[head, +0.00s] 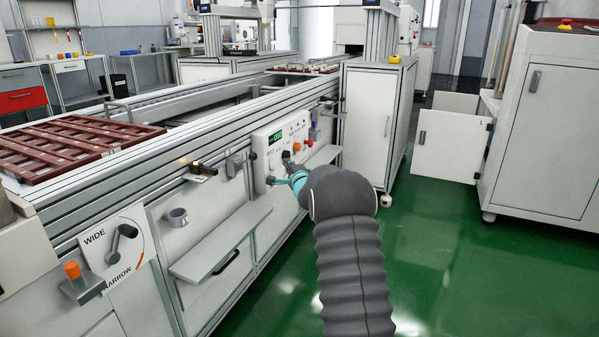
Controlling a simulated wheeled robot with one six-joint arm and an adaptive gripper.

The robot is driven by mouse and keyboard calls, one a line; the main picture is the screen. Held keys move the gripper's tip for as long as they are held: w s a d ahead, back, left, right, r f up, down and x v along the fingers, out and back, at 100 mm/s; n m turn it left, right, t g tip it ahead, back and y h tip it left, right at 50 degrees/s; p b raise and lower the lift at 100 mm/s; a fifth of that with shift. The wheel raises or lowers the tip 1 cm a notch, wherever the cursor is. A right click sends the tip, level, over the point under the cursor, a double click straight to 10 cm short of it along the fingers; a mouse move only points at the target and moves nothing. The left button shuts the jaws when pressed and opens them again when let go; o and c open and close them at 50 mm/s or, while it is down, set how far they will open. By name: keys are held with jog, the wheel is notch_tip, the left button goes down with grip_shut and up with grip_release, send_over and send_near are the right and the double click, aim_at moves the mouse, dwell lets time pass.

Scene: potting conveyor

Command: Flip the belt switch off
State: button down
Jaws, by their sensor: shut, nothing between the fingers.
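The control panel (263,146) is a white box on the side of the conveyor frame, with a green display, small buttons and an orange-red knob. I cannot tell which of its small controls is the belt switch; part of the panel's lower side is hidden behind my arm. My gripper (287,161) is small and dark at the panel's front, beyond the teal wrist and the grey sleeve of my arm. It is shut and empty. Whether it touches the panel or a switch cannot be told.
A WIDE/NARROW lever plate (118,247) and an orange knob (72,270) are at the near left. Brown trays (75,147) lie on the conveyor. Green floor (440,250) is clear to the right, before a white cabinet (545,125).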

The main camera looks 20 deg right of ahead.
jog(key=s+a+r, duration=0.1)
jog(key=s, duration=0.9)
jog(key=shift+w, duration=0.1)
